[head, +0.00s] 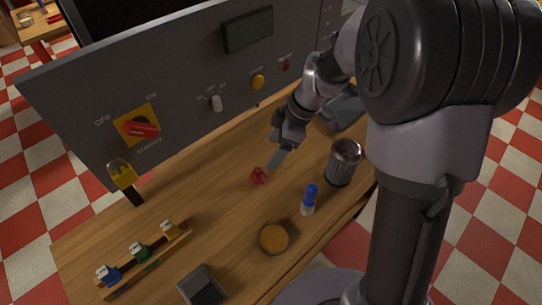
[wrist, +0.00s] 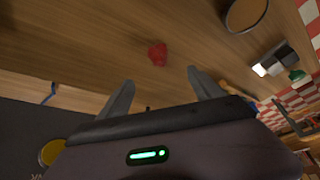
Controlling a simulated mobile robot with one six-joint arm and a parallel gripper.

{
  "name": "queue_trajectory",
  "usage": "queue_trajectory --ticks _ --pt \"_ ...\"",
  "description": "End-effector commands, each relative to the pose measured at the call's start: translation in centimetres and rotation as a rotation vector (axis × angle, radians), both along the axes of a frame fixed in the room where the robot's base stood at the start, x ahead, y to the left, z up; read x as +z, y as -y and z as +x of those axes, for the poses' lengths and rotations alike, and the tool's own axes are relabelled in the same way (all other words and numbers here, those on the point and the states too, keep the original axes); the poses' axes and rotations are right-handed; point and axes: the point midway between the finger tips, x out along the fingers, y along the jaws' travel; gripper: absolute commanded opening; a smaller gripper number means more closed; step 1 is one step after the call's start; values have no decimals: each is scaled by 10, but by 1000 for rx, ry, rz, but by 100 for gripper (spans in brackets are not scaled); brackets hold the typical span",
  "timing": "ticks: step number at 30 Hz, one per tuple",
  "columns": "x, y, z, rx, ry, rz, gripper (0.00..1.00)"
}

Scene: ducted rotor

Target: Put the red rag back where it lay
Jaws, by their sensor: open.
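The red rag (head: 258,176) is a small crumpled piece lying on the bare wooden bench top, near its middle. In the wrist view the rag (wrist: 157,53) lies beyond my fingertips, roughly in line with the gap between them. My gripper (head: 278,160) is above the bench beside the rag, tilted down toward it. In the wrist view my gripper (wrist: 161,78) has its two fingers spread, with nothing between them. The rag looks apart from both fingers. The height of the fingertips above the wood is hard to tell.
A dark metal can (head: 343,162), a blue-topped bottle (head: 309,198) and a round brown-topped dish (head: 274,238) stand near the front edge. A wooden rack (head: 145,262) and a grey open box (head: 203,287) are at lower left. A grey control panel (head: 190,80) rises behind.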

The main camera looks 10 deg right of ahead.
Motion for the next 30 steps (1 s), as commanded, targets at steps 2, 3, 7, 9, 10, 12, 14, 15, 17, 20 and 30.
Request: queue_trajectory --ticks 2,3,7,9,10,12,14,15,17,20,30 --pt "31 0 -14 -129 -8 -6 75" --pt "53 -1 -29 -250 -20 -7 75" --pt "118 1 -99 -773 -64 42 75" --pt "136 4 -137 -1047 -84 104 75" --pt "141 5 -152 -1152 -91 137 75" --pt "146 8 -179 -1359 -110 213 75" --pt "147 10 -196 -1489 -124 271 75" --pt "147 12 -203 -1552 -132 303 75" --pt "146 13 -210 -1613 -141 333 75" --pt "145 14 -213 -1646 -149 349 75" --pt "146 13 -212 -1645 -150 349 75"
